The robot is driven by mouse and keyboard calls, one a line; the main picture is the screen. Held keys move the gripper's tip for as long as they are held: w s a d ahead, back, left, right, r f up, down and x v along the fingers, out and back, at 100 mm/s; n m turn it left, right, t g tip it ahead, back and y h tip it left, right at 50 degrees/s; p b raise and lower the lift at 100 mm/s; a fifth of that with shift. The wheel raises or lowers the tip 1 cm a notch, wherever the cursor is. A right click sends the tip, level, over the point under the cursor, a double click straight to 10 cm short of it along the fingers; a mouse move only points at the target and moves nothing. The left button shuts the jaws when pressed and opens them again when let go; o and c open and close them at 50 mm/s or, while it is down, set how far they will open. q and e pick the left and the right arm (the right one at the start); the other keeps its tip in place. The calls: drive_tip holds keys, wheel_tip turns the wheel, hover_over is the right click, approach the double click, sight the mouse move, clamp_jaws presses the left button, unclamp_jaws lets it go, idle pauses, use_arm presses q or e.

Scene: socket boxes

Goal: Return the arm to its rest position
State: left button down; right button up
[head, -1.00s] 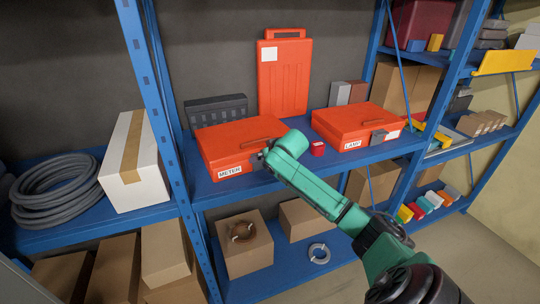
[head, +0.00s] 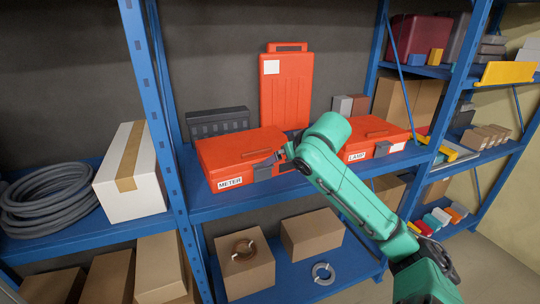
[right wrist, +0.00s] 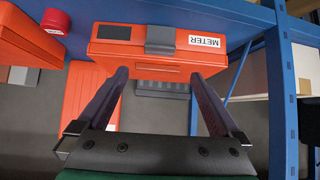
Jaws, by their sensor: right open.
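My right arm comes in from the lower right, and its gripper (head: 281,155) is just in front of the orange METER box (head: 240,152) on the blue shelf. In the right wrist view the gripper (right wrist: 160,78) is open, with nothing between its two dark fingers. The closed METER box (right wrist: 160,48), with its grey latch (right wrist: 160,40), lies just beyond the fingertips. The orange LAMP box (head: 375,138) is to the right, partly hidden behind my arm. My left gripper is in neither view.
An upright orange case (head: 285,88) stands behind the boxes. A blue upright (head: 150,110) and white carton (head: 122,172) are left of the METER box. Cardboard boxes (head: 245,268) sit on the lower shelf.

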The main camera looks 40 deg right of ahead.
drive_tip(key=s+a+f+n+g+y, duration=0.1)
drive_tip(key=s+a+f+g, duration=0.2)
drive_tip(key=f, duration=0.6)
drive_tip(key=s+a+f+n, duration=0.25)
drive_tip(key=a+f, duration=0.35)
drive_tip(key=f, duration=0.4)
drive_tip(key=s+a+f+g+y, duration=0.2)
drive_tip(key=s+a+f+g, duration=0.1)
drive_tip(key=s+a+f, duration=0.85)
drive_tip(key=s+d+f+n+g+b, duration=0.1)
drive_tip(key=s+f+b, duration=0.1)
drive_tip(key=f, duration=0.9)
drive_tip(key=s+f+b, duration=0.1)
drive_tip(key=f+b, duration=0.1)
drive_tip(key=f, duration=1)
drive_tip(key=s+d+f+g+b, duration=0.1)
drive_tip(key=s+d+f+b, duration=0.1)
drive_tip(key=s+f, duration=1.6)
drive_tip(key=shift+d+f+g+h+b, duration=0.4)
drive_tip(key=shift+d+f, duration=0.25)
drive_tip(key=shift+f, duration=0.1)
drive_tip(key=shift+n, duration=0.25)
